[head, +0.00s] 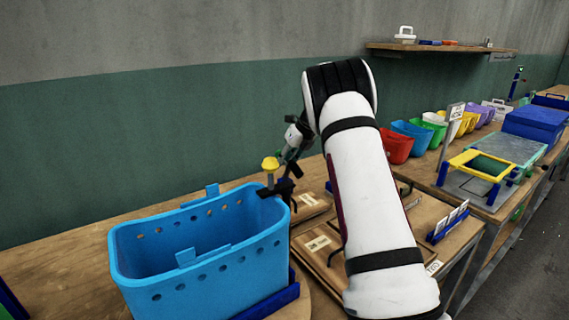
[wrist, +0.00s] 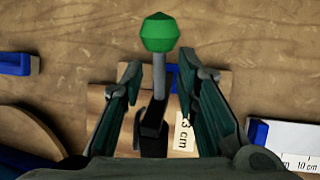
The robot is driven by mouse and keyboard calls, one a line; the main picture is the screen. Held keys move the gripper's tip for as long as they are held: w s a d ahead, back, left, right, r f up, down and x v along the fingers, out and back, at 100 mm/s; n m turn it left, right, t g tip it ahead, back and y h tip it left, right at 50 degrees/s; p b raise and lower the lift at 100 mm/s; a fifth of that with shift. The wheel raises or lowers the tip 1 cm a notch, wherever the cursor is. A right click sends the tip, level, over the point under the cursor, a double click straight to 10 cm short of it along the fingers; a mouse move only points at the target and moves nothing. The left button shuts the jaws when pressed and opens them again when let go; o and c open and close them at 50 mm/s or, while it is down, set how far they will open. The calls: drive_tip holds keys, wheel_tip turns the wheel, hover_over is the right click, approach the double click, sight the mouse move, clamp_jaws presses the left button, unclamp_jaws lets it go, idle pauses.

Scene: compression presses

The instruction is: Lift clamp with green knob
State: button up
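The clamp's green knob (wrist: 160,32) stands out in the wrist view, on a grey stem with a dark clamp body (wrist: 153,118) below it. My gripper (wrist: 160,72) is open, with one finger on each side of the stem and body. Gaps show on both sides, so I see no grip. In the head view my gripper (head: 290,152) is small, beside a yellow knob (head: 270,163) on a stem near the blue basket's right rim. The green clamp is mostly hidden there by my gripper and arm.
The blue basket (head: 170,233) is empty and stands close to my gripper's left. Wooden boards (head: 318,245) lie under my arm. A tag reading 3 cm (wrist: 184,133) is by the right finger. Colourful bins (head: 396,147) line the bench's right.

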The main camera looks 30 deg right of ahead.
drive_tip(key=v, duration=1.1)
drive_tip(key=shift+f, duration=0.1)
